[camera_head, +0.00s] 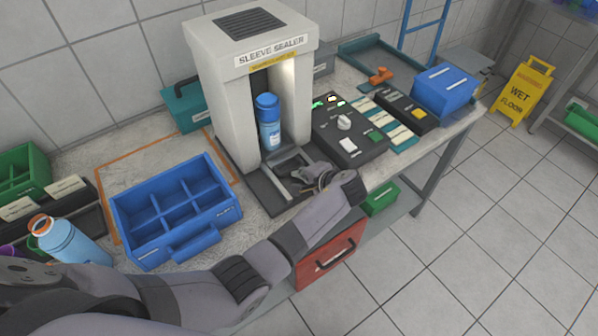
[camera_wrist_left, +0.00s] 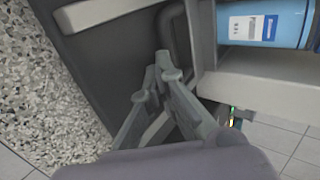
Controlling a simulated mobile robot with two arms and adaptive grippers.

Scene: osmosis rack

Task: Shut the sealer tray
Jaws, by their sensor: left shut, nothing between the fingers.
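The sleeve sealer (camera_head: 262,48) is a tall, light grey machine on the bench with an open bay at its front. A blue-capped bottle (camera_head: 269,128) stands upright in the bay; part of it also shows in the left wrist view (camera_wrist_left: 262,24). The grey sealer tray (camera_head: 283,163) sticks out of the bay at the bottle's foot, over a dark base. My left gripper (camera_head: 308,178) is at the tray's front, fingers shut and empty. In the left wrist view its closed fingertips (camera_wrist_left: 161,66) are close to a grey handle bar (camera_wrist_left: 172,22); contact is unclear. My right gripper is out of view.
A blue divided crate (camera_head: 140,222) stands left of the sealer, near my left arm. A control box (camera_head: 350,130) with buttons and a knob is to the right. A blue bottle with an orange ring (camera_head: 70,243) is at lower left.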

